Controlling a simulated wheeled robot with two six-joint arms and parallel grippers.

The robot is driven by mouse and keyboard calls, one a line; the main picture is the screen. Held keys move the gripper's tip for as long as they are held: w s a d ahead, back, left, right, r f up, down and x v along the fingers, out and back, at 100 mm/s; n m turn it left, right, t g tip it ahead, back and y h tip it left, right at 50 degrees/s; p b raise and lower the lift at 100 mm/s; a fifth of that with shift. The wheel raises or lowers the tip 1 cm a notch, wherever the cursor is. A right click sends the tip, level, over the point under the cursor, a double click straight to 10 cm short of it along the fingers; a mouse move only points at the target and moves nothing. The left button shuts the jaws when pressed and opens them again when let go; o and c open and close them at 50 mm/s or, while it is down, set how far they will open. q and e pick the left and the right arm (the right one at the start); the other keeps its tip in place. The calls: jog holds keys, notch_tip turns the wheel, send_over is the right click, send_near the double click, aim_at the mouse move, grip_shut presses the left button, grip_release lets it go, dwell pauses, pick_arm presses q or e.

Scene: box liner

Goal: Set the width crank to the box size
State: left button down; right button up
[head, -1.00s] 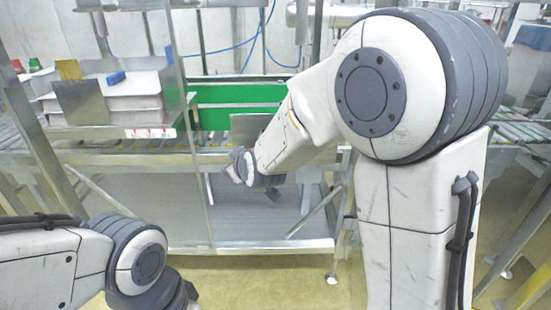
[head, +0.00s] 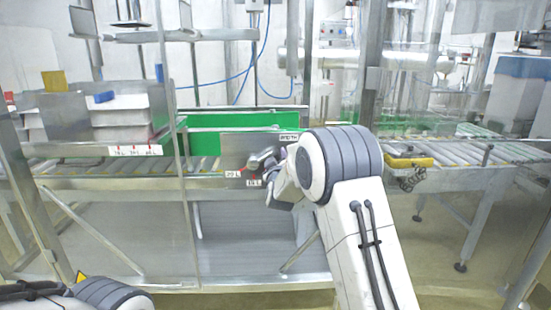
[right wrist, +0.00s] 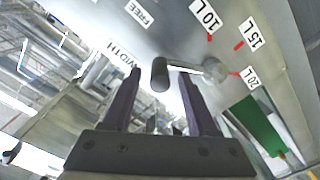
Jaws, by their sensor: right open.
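The width crank (head: 262,158) is a grey metal handle on a steel plate beside the conveyor. In the right wrist view its dark round grip (right wrist: 160,75) stands left of the pale hub (right wrist: 214,70). Labels 10 L (right wrist: 205,17), 15 L (right wrist: 252,33) and 20 L (right wrist: 257,78) with red marks surround the hub. A WIDTH label (right wrist: 122,62) is on the left. My right gripper (head: 274,172) is open at the crank. In the wrist view the grip appears between its fingertips (right wrist: 160,85), with gaps on both sides. My left gripper is out of view.
A green belt or panel (head: 205,142) runs behind the plate. A roller conveyor (head: 385,155) extends right. A steel post (head: 372,75) stands behind my right arm.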

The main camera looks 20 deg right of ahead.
jog(key=shift+x, duration=1.35)
grip_shut()
dwell(0.5)
